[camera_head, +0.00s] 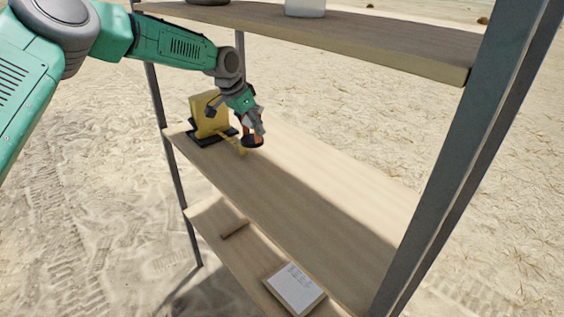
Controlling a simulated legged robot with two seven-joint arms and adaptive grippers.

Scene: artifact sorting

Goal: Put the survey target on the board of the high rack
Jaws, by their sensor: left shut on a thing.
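My left gripper (257,127) reaches down over the far left end of the rack's middle board (300,190). It is shut on a small orange-and-black thing (252,142), which looks like the survey target. The thing's dark lower end is at the board's surface; I cannot tell whether it touches. The fingers hide part of it. Close to the left, a yellow upright plate on a black base (209,117) stands on the same board, with a thin yellow piece near the gripper. My right gripper is not in view.
The top board (350,38) overhangs the middle one and carries a white container (304,7). A lower board (217,219) holds a framed white card (294,287). Grey posts (470,150) stand at the corners. The middle board's near right part is clear. Sand surrounds the rack.

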